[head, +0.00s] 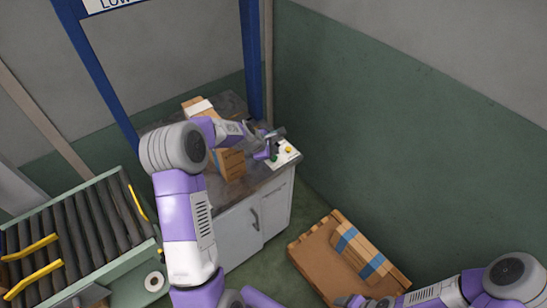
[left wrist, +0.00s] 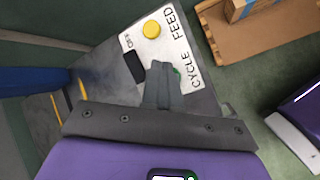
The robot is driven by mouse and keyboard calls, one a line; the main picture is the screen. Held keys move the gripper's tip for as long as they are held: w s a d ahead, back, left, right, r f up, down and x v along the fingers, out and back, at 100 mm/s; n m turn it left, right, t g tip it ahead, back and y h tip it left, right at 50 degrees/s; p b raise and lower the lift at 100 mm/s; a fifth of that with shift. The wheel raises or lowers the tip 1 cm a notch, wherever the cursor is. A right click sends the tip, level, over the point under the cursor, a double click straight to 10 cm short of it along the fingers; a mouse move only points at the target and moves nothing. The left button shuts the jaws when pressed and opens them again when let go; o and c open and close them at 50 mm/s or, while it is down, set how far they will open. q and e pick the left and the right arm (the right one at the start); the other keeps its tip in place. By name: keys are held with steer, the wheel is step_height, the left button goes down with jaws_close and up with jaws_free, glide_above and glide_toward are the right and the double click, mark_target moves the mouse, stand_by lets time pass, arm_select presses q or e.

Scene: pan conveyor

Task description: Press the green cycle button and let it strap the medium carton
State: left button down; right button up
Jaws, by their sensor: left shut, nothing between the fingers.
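A brown carton (head: 232,167) lies on the grey worktop of the machine, partly hidden behind my left arm; a white patch shows at its far end. The control panel (head: 293,154) is white, at the worktop's right corner. The green button (head: 274,158) lies beside the "CYCLE" lettering; in the left wrist view only a sliver of the green button (left wrist: 176,71) shows beside my fingers. My left gripper (left wrist: 160,68) is shut and empty, its tips over the panel at the green button. I cannot tell whether they touch it. My right gripper (head: 347,300) is at the bottom edge, its jaws unclear.
A yellow button (left wrist: 151,30) sits near "FEED" on the panel. A blue frame (head: 252,60) rises behind the worktop. A roller conveyor (head: 90,225) stands at left. A wooden pallet (head: 312,255) with a blue-banded carton (head: 362,252) lies on the floor at right. The green wall is close behind.

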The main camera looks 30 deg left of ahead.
arm_select(q)
steer(key=shift+f, duration=0.15)
steer(key=shift+f+b, duration=0.3)
stand_by(0.3)
steer(key=shift+f+b, duration=0.4)
steer(key=shift+f, duration=0.2)
stand_by(0.5)
steer(key=shift+r, duration=0.15)
steer(key=shift+r+p, duration=0.9)
steer(key=shift+r, duration=0.1)
step_height(320, 180, up, 5)
steer(key=p, duration=0.4)
steer(key=shift+p, duration=0.3)
stand_by(0.3)
